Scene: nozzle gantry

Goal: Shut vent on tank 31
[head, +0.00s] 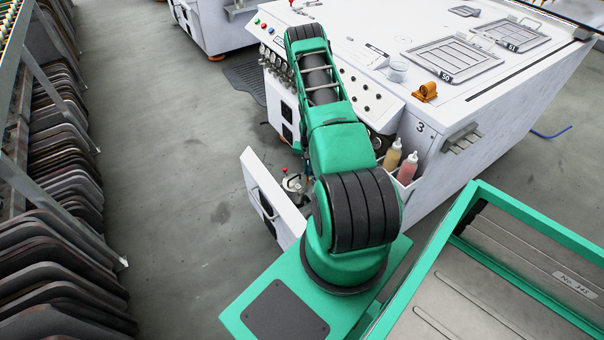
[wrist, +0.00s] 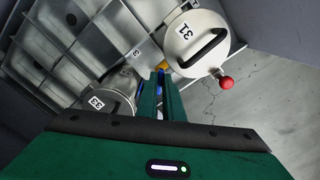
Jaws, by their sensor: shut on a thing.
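Tank 31 (wrist: 182,50) is a pale round canister with a black slotted handle on its lid, at the upper middle of the wrist view. A red ball knob (wrist: 226,82) sticks out from its lower right side. My gripper (wrist: 160,78) reaches up to the lower left edge of tank 31, its two green fingers close together. They are shut on a small blue part (wrist: 160,86), mostly hidden between them. Whether this part is the vent of tank 31 cannot be told. In the head view my gripper is hidden behind my arm.
Another numbered tank (wrist: 118,100), apparently 33, stands left of the fingers. A ribbed grey metal panel (wrist: 75,45) lies behind. In the head view an open white cabinet door (head: 262,190) stands beside my arm, near the white machine (head: 455,150). Open floor (head: 180,150) lies left.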

